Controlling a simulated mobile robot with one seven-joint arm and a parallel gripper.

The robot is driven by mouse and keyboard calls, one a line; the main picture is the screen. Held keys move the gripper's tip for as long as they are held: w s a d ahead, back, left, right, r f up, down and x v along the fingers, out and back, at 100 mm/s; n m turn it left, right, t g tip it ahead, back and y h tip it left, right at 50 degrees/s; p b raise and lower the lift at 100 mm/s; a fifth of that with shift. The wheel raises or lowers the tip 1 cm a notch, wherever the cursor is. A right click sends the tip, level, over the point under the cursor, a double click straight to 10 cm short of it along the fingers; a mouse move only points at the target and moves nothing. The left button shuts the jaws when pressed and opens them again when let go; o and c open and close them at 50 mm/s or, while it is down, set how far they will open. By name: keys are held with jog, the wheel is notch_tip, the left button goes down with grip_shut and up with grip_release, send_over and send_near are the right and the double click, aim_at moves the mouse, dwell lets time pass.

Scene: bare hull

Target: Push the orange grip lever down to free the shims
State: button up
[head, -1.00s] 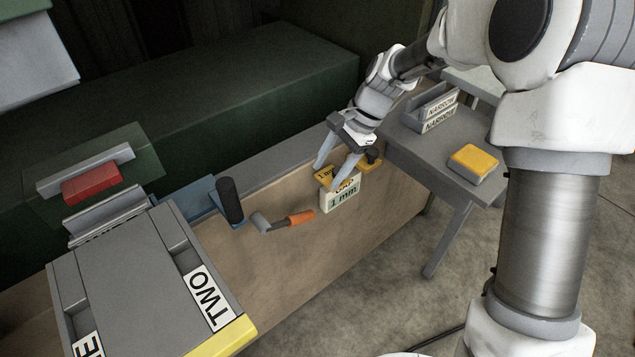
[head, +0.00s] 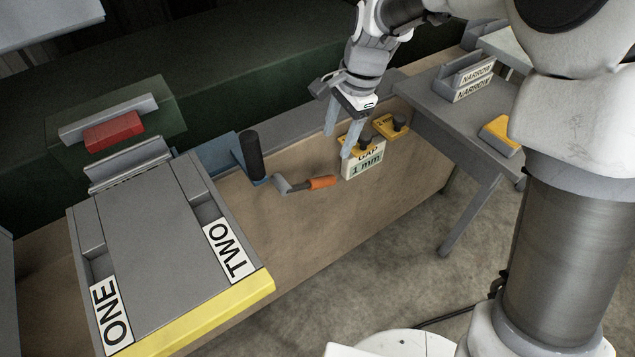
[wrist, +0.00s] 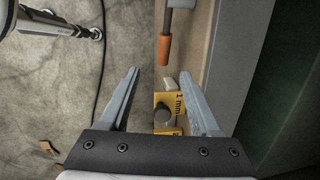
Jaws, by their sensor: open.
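The orange grip lever (head: 321,182) sticks out to the right from a grey arm on the bench, near a black upright cylinder. In the wrist view the orange grip (wrist: 165,49) lies beyond my fingertips. The yellow shims (head: 391,126) with dark knobs sit at the bench's right part, behind a white sign (head: 363,160) reading "GAP 1 mm". A yellow shim marked 1 mm (wrist: 168,107) shows between my fingers in the wrist view. My gripper (head: 338,142) is open and empty, its fingers above and left of the shims, apart from the lever.
A grey table (head: 463,123) with "NARROW" holders and a yellow block (head: 499,134) stands right. A grey stand (head: 150,240) labelled ONE and TWO is at left front. A black cylinder (head: 253,156) rises left of the lever. A red block (head: 113,131) lies behind.

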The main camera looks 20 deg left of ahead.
aim_at(317, 180)
jog(key=shift+t+h, duration=0.4)
jog(key=shift+t, duration=0.4)
jog(key=a+f+b, duration=0.1)
jog(key=f+b, duration=0.1)
jog(key=f, duration=0.3)
jog(key=a+f+b, duration=0.2)
jog(key=f, duration=0.4)
jog(key=a+f+b, duration=0.1)
jog(key=f+b, duration=0.1)
jog(key=f, duration=0.3)
jog(key=shift+a+f+b, duration=0.2)
jog(key=shift+a+b, duration=0.05)
jog(key=shift+b, duration=0.1)
jog(key=shift+c, duration=0.2)
grip_shut()
